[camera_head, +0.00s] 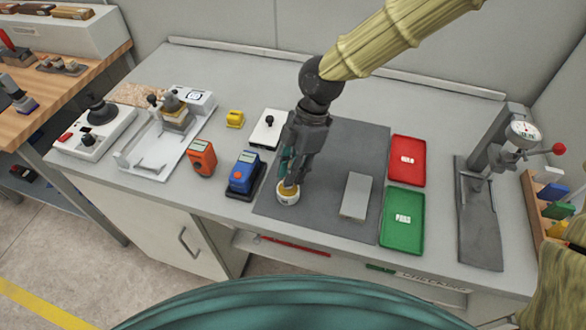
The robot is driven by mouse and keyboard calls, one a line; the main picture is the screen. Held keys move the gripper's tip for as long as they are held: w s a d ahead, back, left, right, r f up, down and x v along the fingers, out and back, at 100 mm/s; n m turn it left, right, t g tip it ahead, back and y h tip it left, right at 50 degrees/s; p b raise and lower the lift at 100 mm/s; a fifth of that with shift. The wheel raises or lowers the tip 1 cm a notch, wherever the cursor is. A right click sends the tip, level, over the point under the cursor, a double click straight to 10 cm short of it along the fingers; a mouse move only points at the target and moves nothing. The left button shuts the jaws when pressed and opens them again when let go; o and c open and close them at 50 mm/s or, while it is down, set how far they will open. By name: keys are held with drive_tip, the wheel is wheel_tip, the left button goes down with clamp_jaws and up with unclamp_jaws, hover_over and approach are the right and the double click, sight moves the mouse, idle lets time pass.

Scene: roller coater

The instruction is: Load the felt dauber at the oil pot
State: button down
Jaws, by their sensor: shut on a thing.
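The oil pot (287,198) is a small white round pot at the left front corner of the dark grey mat. My gripper (289,178) points down right above the pot, shut on the felt dauber (289,188). Only a little yellowish part of the dauber shows between the fingertips and the pot. Its lower end is at or inside the pot's mouth; I cannot tell how deep, and the felt is hidden.
A grey block (356,196) lies on the mat (330,215). Red (407,160) and green (403,218) trays stand right of it, then a gauge stand (480,215). Blue (243,174) and orange (202,158) devices stand close left of the pot. A white lidded box (267,129) is behind.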

drive_tip(key=shift+f, duration=0.6)
idle(2.5)
drive_tip(key=shift+r, duration=0.1)
drive_tip(key=shift+r+p, duration=3.35)
drive_tip(key=shift+r, duration=0.15)
